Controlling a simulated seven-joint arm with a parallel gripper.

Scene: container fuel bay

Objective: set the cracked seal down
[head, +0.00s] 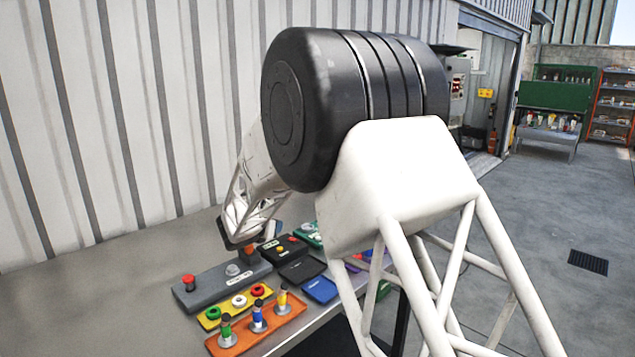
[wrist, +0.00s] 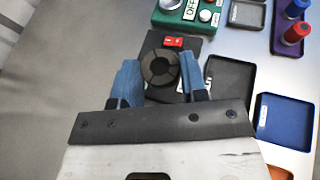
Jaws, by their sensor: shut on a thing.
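The seal (wrist: 146,68) is a dark ring with thin radial lines and a dark centre, seen from above in the wrist view. My gripper (wrist: 160,78) has two blue fingers, one on each side of the ring, and is shut on it. The ring is over a black panel (wrist: 160,40) with a red switch and a white-lettered label partly covered by a finger. I cannot tell whether the ring touches the panel. In the head view my own arm hides the fingertips and the seal.
Right of the panel lie a black tray (wrist: 230,82), a blue tray (wrist: 285,121) and a purple tray (wrist: 289,44) with red and blue pieces. A green box (wrist: 187,14) is behind. An orange tray (head: 258,326) is at the table's front; bare tabletop (head: 90,300) extends left.

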